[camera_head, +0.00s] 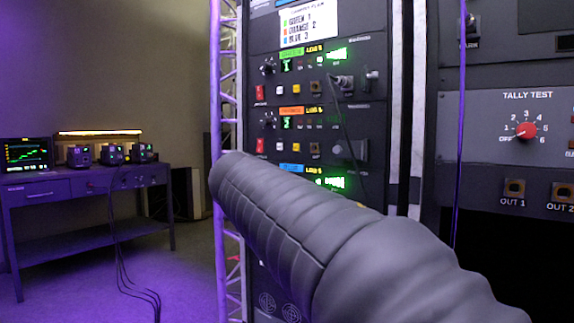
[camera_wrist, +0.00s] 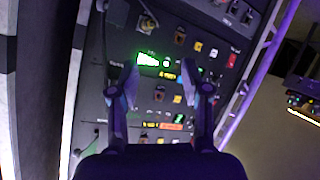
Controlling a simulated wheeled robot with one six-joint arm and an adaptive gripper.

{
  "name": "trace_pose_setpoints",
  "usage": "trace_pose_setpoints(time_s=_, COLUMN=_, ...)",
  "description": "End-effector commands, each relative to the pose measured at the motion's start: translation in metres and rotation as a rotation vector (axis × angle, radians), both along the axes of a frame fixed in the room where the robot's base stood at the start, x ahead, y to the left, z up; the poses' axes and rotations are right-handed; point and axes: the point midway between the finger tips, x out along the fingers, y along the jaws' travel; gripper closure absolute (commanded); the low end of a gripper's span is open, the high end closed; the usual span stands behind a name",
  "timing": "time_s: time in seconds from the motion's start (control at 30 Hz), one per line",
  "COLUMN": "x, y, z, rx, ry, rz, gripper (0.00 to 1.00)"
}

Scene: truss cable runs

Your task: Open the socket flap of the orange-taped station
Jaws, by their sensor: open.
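The orange-taped station (camera_head: 292,113) is the middle of three stacked stations in the rack, in the head view. Its socket flap (camera_head: 349,149) is a dark cover at the right of its row and looks closed. In the wrist view, turned roughly upside down, the orange tape (camera_wrist: 172,126) shows low between my fingers. The flap is not clear there; a finger seems to cover that area. My gripper (camera_wrist: 158,85) is open and empty, fingers spread in front of the panel. My own arm hides it in the head view.
The green-taped station (camera_head: 292,52) above has a plug (camera_head: 343,81) with a cable hanging across the orange station's right side. The blue-taped station (camera_head: 291,168) is below. A purple truss (camera_head: 215,100) stands left; a tally panel (camera_head: 522,140) is right.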

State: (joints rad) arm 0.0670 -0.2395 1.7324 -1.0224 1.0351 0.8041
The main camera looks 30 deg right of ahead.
Motion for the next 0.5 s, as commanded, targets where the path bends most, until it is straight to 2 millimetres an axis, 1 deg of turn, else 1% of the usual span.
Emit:
trace_pose_setpoints(time_s=0.03, x=0.016, y=-0.013, z=0.013, rx=-0.051, ry=-0.057, rz=-0.047, gripper=0.53)
trace_pose_setpoints(time_s=0.1, x=0.030, y=-0.027, z=0.041, rx=-0.120, ry=-0.145, rz=-0.104, gripper=0.53)
trace_pose_setpoints(time_s=0.2, x=0.044, y=-0.040, z=0.072, rx=-0.197, ry=-0.251, rz=-0.164, gripper=0.53)
trace_pose_setpoints(time_s=0.23, x=0.047, y=-0.043, z=0.080, rx=-0.216, ry=-0.275, rz=-0.177, gripper=0.53)
trace_pose_setpoints(time_s=0.3, x=0.052, y=-0.047, z=0.093, rx=-0.249, ry=-0.323, rz=-0.198, gripper=0.53)
trace_pose_setpoints(time_s=0.37, x=0.054, y=-0.049, z=0.101, rx=-0.268, ry=-0.348, rz=-0.210, gripper=0.53)
trace_pose_setpoints(time_s=0.5, x=0.058, y=-0.057, z=0.109, rx=-0.283, ry=-0.370, rz=-0.221, gripper=0.53)
